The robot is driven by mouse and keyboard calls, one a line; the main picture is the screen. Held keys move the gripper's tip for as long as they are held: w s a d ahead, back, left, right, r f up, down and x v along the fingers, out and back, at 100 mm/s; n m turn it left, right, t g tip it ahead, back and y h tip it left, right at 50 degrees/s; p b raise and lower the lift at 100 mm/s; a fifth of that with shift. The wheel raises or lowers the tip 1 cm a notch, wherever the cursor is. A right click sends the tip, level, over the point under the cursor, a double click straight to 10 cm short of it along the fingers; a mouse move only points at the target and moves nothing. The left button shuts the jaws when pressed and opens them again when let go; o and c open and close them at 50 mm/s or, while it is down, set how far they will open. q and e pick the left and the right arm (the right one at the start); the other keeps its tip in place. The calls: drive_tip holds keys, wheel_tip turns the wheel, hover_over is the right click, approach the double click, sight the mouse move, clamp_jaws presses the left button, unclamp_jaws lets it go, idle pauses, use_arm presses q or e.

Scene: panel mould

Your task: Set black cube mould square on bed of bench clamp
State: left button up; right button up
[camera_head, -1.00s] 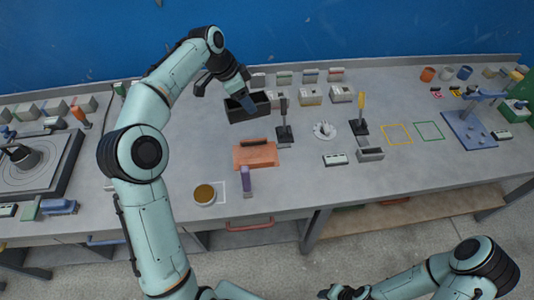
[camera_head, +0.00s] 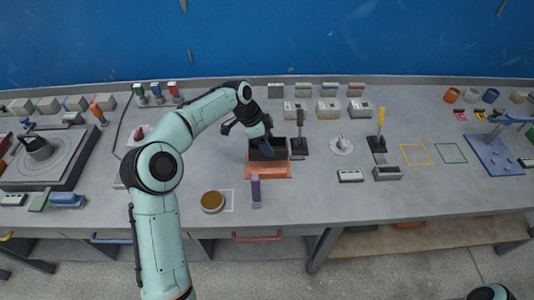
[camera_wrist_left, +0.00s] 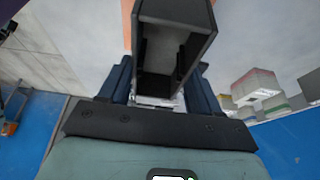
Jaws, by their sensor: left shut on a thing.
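The black cube mould (camera_head: 281,154) is an open-topped box in the jaws of my left gripper (camera_head: 264,146). In the left wrist view the mould (camera_wrist_left: 205,22) fills the space between the two blue fingers (camera_wrist_left: 160,85). The orange bed of the bench clamp (camera_head: 268,171) lies under the mould in the head view, with its front and side edges showing. A strip of orange (camera_wrist_left: 127,14) shows beside the mould in the left wrist view. I cannot tell whether the mould touches the bed. My right gripper is out of view.
A dark-handled tool on a stand (camera_head: 299,146) is close on the right. A round pot with a tan top (camera_head: 212,201) sits front left.

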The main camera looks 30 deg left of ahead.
use_arm(q)
drive_tip(key=shift+f, duration=2.7)
drive_tip(key=shift+f, duration=0.2)
drive_tip(key=o, duration=1.4)
drive_tip(key=shift+r, duration=0.1)
drive_tip(key=v, duration=1.2)
